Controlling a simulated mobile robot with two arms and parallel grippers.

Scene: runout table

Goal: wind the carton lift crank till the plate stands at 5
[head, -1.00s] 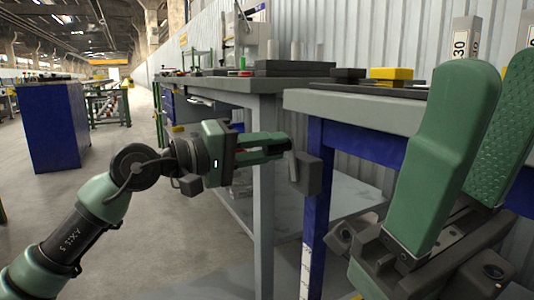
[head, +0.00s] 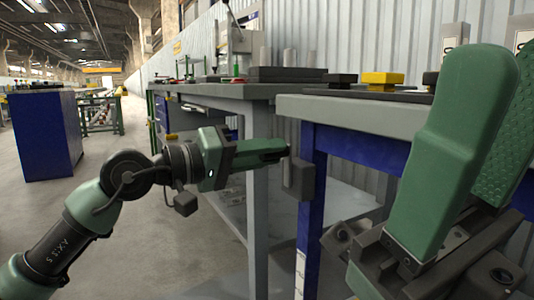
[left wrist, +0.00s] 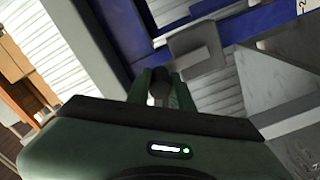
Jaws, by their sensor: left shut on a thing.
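The crank's grey block-shaped part (head: 299,176) stands beside the blue front leg of the near table in the head view. My left gripper (head: 284,149) reaches it from the left and is shut on the crank's handle, which it mostly hides. In the left wrist view the fingers close around a dark round grip (left wrist: 159,88), with the grey crank block (left wrist: 196,48) just beyond. My right gripper (head: 485,150) is large and close at the right, fingers raised and apart, with nothing seen between them. I cannot make out the lift plate or its reading.
The near grey table top (head: 350,112) carries a yellow block (head: 382,78) and dark blocks. A pale marked strip (head: 300,275) runs down the blue leg. Another workbench (head: 215,90) stands behind, and a blue cabinet (head: 45,135) at far left. Floor between is clear.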

